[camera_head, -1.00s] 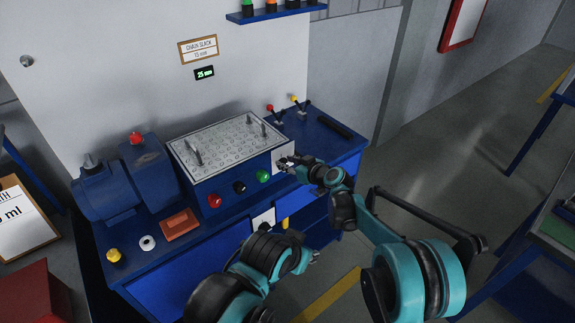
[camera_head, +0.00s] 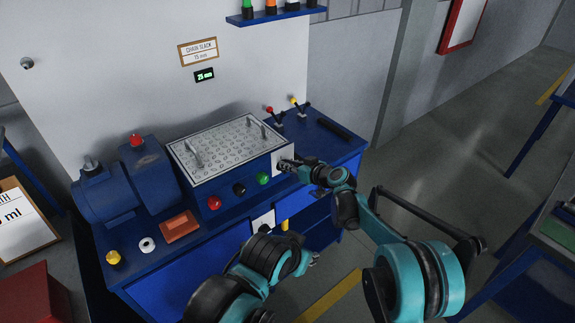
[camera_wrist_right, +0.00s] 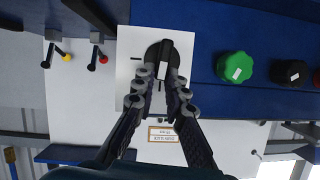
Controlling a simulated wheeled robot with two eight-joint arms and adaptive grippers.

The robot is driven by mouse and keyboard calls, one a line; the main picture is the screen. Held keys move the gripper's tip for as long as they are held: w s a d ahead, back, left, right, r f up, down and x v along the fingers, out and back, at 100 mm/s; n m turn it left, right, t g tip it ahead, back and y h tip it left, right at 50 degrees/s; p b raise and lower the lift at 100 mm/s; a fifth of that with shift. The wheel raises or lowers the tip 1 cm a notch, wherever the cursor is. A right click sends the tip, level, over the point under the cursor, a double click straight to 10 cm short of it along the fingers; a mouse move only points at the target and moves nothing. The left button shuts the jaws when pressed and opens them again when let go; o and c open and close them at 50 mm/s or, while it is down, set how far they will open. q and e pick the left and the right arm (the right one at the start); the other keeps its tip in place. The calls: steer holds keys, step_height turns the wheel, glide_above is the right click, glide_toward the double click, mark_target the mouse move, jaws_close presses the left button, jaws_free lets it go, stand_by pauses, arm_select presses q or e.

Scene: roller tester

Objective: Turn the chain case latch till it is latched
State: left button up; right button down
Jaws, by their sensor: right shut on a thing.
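The chain case latch (camera_wrist_right: 165,51) is a small dark piece on a white plate (camera_wrist_right: 118,72) with short black marks. The plate sits on the right end of the blue case front and also shows in the head view (camera_head: 278,156). My right gripper (camera_head: 285,164) is at this plate, shut on the latch. In the right wrist view its fingers (camera_wrist_right: 163,72) close around the latch and hide most of it, so its exact angle is unclear. My left gripper (camera_head: 313,257) is low in front of the bench, apart from the latch; its jaws are too small to read.
The perforated metal cover (camera_head: 225,143) with handles tops the case. Red (camera_head: 215,203), black (camera_head: 239,188) and green (camera_head: 263,179) knobs line its front. Two levers (camera_head: 298,107) stand behind on the right. A blue motor (camera_head: 125,180) is at left. The floor at right is clear.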

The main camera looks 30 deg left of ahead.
steer(key=m+g+y, duration=0.1)
steer(key=m, duration=0.1)
steer(key=w+f+m+g+y+b, duration=0.1)
steer(key=m, duration=0.1)
steer(key=m+g, duration=0.1)
steer(key=m, duration=0.1)
steer(key=shift+w+d+f+m+g+y+b, duration=0.2)
steer(key=shift+w+d+m+g+y+b, duration=0.1)
steer(key=shift+w+d+m+y, duration=0.1)
steer(key=m, duration=0.1)
steer(key=m+y+b, duration=0.1)
steer(key=shift+w+f+m+g, duration=0.15)
steer(key=shift+f+m+g, duration=0.25)
steer(key=shift+f+m+y+b, duration=0.25)
steer(key=shift+m+y+b, duration=0.5)
steer(key=shift+m, duration=0.65)
steer(key=c, duration=1.6)
jaws_free()
steer(key=shift+o, duration=0.2)
